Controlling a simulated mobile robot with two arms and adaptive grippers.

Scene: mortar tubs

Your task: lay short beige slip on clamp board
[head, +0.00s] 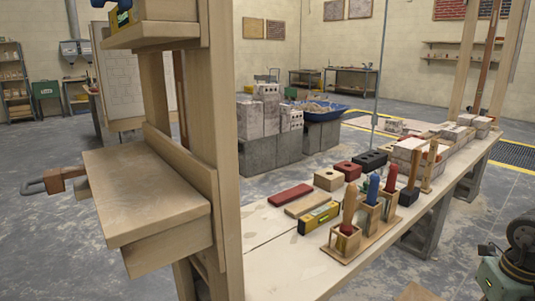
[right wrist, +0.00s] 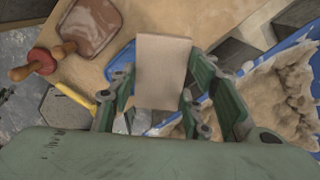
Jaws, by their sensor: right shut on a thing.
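A short beige slip (right wrist: 162,72) is held upright in the picture between the green fingers of my right gripper (right wrist: 160,95) in the right wrist view. The fingers are closed on its two sides, and its lower end is partly hidden. In the head view a wooden board (head: 150,190) sits on an upright post at the left, with a clamp (head: 55,182) sticking out beyond its left edge. It looks like the clamp board, and its top is bare. Another beige slip (head: 310,202) lies on the bench. My left gripper is not in view.
The bench (head: 285,250) carries a red slip (head: 290,194), a yellow level (head: 318,217), several bricks and a rack of tools (head: 362,225).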

